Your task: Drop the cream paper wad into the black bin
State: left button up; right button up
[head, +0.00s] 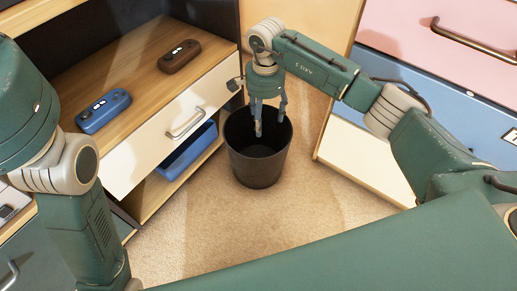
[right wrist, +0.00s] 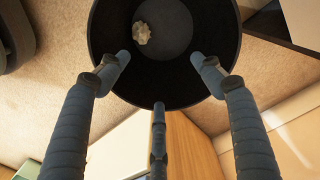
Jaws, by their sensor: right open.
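The black bin (head: 258,166) stands on the carpet in the middle of the head view. In the right wrist view its dark rim and inside (right wrist: 215,30) fill the top. The cream paper wad (right wrist: 141,33) lies inside the bin, near the left of its floor in that view. The head view does not show the wad. My right gripper (head: 265,124) points down at the bin's mouth, its fingers spread and empty. In the right wrist view the fingertips (right wrist: 165,75) are apart, with the wad beyond them. My left arm shows at the left, but its gripper is out of view.
A wooden cabinet with a white drawer (head: 168,128) stands left of the bin. A blue controller-like object (head: 103,111) and a brown one (head: 179,56) lie on its top. A pink and blue drawer unit (head: 425,75) stands right. Carpet (head: 265,225) in front is clear.

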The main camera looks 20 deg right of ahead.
notch_tip(320, 180, up, 9)
dwell(0.3)
dwell(0.4)
